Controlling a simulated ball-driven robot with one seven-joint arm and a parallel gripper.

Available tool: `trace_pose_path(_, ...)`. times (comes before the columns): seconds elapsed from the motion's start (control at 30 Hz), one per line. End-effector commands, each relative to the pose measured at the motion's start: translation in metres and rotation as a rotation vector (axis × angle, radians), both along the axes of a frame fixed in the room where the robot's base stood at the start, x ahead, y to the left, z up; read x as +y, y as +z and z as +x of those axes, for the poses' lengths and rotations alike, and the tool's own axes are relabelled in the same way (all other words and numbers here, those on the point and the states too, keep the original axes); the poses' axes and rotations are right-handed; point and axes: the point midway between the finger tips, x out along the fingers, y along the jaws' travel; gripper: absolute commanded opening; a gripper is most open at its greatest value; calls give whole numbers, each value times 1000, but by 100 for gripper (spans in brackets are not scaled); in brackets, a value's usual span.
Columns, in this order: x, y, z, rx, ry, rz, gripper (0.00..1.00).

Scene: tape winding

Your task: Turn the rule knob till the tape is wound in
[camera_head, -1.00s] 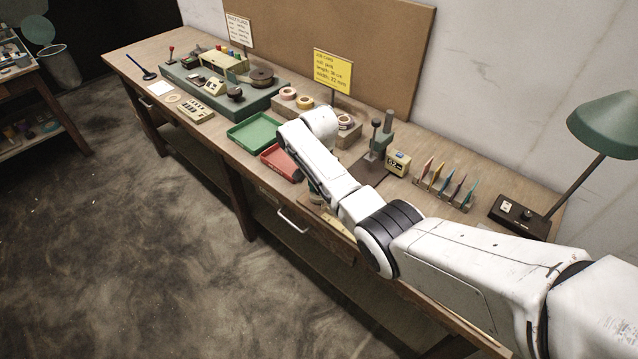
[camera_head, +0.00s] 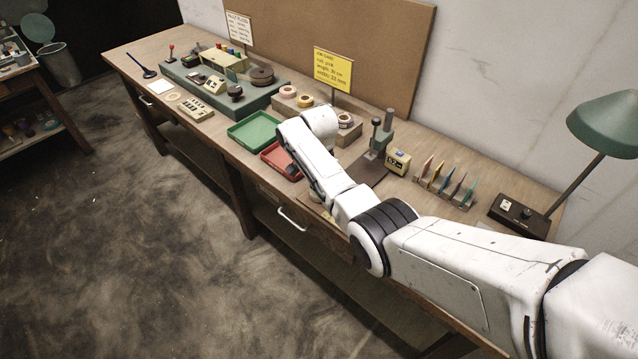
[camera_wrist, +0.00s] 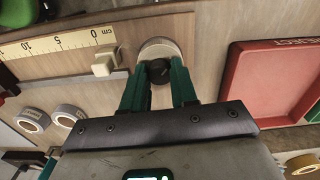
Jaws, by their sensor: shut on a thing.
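In the wrist view, the black rule knob (camera_wrist: 159,71) stands on a pale round base, just past the zero end of the rule. My gripper (camera_wrist: 159,84) has its green fingers on either side of the knob and is shut on it. The cream rule (camera_wrist: 62,43) runs to the left with a centimetre scale, and a small pale block (camera_wrist: 104,64) sits at its edge near zero. I cannot make out a separate strip of tape on the rule. In the head view my arm hides the knob and my fingertips.
A red tray (camera_wrist: 236,88) lies right of the knob, and a green tray (camera_head: 262,131) lies beyond it. Tape rolls (camera_head: 305,100) sit on a wooden block. A press (camera_head: 383,134), a small yellow display box (camera_head: 399,162) and a lamp (camera_head: 606,125) stand along the bench.

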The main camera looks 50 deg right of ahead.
Motion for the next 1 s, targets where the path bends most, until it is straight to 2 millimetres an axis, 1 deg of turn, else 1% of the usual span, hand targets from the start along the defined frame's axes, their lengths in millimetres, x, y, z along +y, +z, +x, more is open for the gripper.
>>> trace_pose_path(0.03,-1,1,1,-2,0,-3,0)
trace_pose_path(0.07,-1,1,1,-2,0,-3,31)
trace_pose_path(0.3,-1,1,0,-1,1,-1,53)
trace_pose_path(0.53,0,1,0,-1,1,-1,53)
trace_pose_path(0.67,0,9,1,-3,2,-1,53)
trace_pose_path(0.77,0,23,2,-4,3,-2,53)
trace_pose_path(1.0,-1,69,2,-6,1,-2,53)
